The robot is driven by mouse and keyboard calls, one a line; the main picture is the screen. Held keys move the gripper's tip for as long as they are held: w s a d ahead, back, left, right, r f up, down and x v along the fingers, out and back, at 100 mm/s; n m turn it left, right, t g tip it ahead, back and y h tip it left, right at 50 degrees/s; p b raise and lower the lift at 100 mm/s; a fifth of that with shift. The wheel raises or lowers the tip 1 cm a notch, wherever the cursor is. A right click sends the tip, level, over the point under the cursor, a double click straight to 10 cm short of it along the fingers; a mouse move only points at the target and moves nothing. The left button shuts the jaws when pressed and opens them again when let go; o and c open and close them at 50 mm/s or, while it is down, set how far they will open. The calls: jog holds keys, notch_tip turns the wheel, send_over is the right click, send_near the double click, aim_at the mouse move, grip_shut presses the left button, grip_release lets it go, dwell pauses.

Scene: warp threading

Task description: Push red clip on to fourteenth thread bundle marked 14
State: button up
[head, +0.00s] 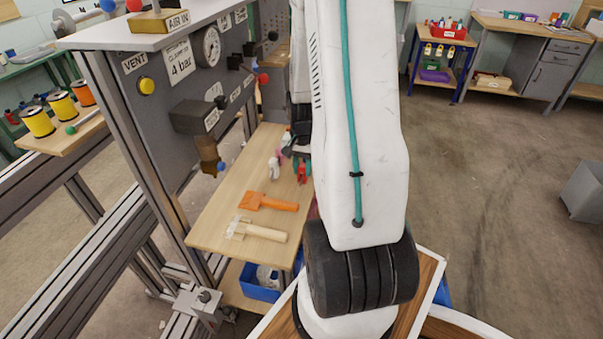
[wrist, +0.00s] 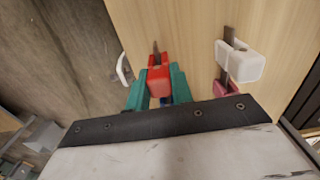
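The red clip (wrist: 158,82) sits between the two teal fingers of my gripper (wrist: 158,88) in the wrist view, with a finger against each side and no clear gap. A thin brown prong sticks out from its far end. In the head view the red clip (head: 301,173) shows at the fingertips, over the wooden shelf, beside my arm. I cannot tell whether it touches the shelf. My arm hides part of the gripper there. The thread bundles and the mark 14 are not visible in either view.
A white clip (wrist: 240,62) and a pink clip (wrist: 222,88) are just right of my gripper. The wooden shelf (head: 225,205) also holds an orange-handled tool (head: 268,202) and a wood-handled brush (head: 258,230). A grey control panel (head: 165,110) rises on the left.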

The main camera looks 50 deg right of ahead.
aim_at(302, 164)
jog(key=shift+c, duration=0.7)
jog(key=shift+r, duration=3)
